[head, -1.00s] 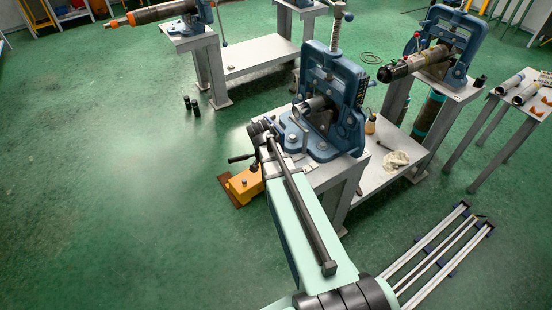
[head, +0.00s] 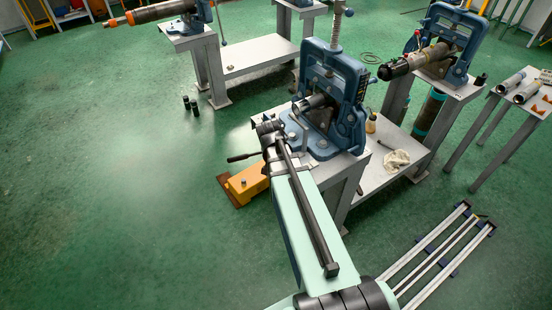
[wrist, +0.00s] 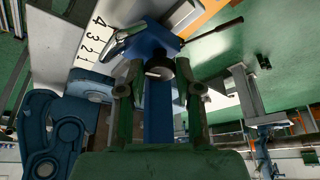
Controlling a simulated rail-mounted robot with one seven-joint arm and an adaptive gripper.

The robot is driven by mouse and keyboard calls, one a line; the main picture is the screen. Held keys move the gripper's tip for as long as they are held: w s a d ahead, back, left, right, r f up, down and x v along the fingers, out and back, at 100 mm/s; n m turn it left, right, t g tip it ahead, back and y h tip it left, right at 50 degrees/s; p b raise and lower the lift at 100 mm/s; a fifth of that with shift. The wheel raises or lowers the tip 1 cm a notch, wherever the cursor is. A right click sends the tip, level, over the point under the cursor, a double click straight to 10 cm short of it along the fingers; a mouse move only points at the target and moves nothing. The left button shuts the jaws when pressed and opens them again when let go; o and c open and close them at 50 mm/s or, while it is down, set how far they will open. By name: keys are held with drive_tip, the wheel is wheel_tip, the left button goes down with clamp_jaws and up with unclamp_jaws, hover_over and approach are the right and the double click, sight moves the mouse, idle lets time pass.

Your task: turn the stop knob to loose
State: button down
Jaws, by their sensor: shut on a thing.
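The dark round stop knob (wrist: 160,69) with a pale mark on its face shows in the wrist view. It sits on a blue block at the end of a blue bar. My gripper (wrist: 160,76) has its two green fingers on either side of the knob and is shut on it. In the head view my gripper (head: 268,130) is at the left front of the blue pipe vise (head: 330,95); the knob is hidden there behind my own arm.
A number scale (wrist: 96,43) lies beside the blue bar. A thin dark lever (head: 243,157) sticks out left of my gripper. An orange box (head: 245,183) sits on the floor below. Other vise benches stand behind; the floor at left is mostly clear.

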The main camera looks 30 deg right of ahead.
drive_tip(key=shift+s+d+n+y, duration=0.1)
drive_tip(key=shift+n+y, duration=0.2)
drive_tip(key=shift+n, duration=0.7)
drive_tip(key=c, duration=0.8)
unclamp_jaws()
drive_tip(key=shift+o, duration=0.2)
drive_tip(key=shift+r, duration=0.1)
drive_tip(key=v, duration=1.1)
drive_tip(key=shift+s+r, duration=0.3)
